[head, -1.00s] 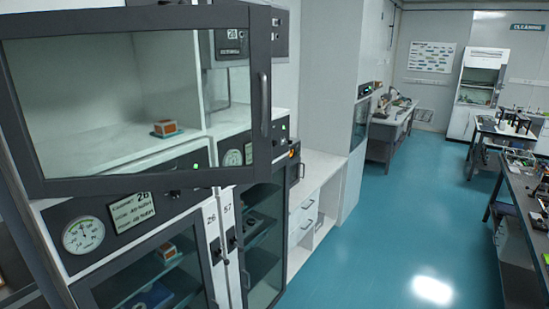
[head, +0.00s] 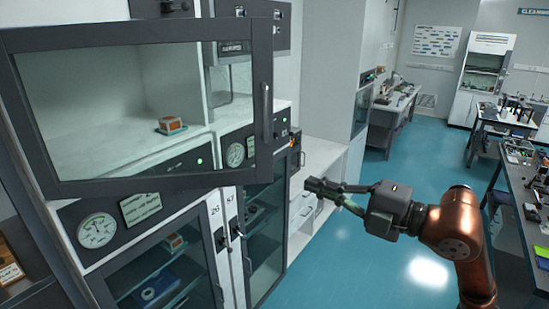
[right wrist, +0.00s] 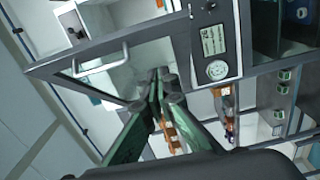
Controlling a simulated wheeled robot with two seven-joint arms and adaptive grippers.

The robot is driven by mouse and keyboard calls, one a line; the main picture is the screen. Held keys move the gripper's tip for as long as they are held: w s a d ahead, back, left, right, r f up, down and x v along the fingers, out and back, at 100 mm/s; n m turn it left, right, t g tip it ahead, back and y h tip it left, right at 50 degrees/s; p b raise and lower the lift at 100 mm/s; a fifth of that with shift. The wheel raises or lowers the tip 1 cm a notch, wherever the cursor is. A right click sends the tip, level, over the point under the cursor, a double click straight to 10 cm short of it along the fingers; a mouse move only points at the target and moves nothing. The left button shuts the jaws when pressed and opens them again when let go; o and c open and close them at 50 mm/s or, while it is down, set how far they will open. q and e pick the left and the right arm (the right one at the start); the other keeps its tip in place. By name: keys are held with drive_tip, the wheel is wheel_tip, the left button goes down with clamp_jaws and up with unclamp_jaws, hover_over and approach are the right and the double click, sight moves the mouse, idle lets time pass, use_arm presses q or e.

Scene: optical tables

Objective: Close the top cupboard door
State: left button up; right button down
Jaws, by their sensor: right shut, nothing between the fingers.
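The top cupboard door (head: 140,186) is a dark-framed glass panel standing open at the left of the head view. Its vertical grey handle (head: 266,112) is on its right edge. Behind the door, the white cupboard interior shows. In the right wrist view the door's handle (right wrist: 98,66) shows tilted, left of my fingers. My right gripper (head: 310,186) is shut and empty, right of the door and below its handle, apart from it in the head view. Its fingertips meet in the right wrist view (right wrist: 162,82), overlapping the door in the picture. My left gripper is not in view.
A small orange and white box (head: 171,125) sits inside the cupboard. Below is a panel with a round gauge (head: 97,230) and a lower glass door (head: 155,270). A white counter (head: 322,158) stands behind my right gripper.

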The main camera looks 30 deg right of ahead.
drive_tip(key=p, duration=0.4)
approach(261, 159)
drive_tip(key=a, duration=0.4)
drive_tip(key=w+p, duration=0.1)
drive_tip(key=w, duration=0.1)
drive_tip(key=w+d, duration=0.1)
drive_tip(key=w, duration=0.1)
drive_tip(key=shift+w+d+r+p, duration=0.1)
drive_tip(key=shift+w+p, duration=0.05)
drive_tip(key=shift+p, duration=0.2)
drive_tip(key=shift+w+d, duration=0.2)
drive_tip(key=shift+w, duration=0.35)
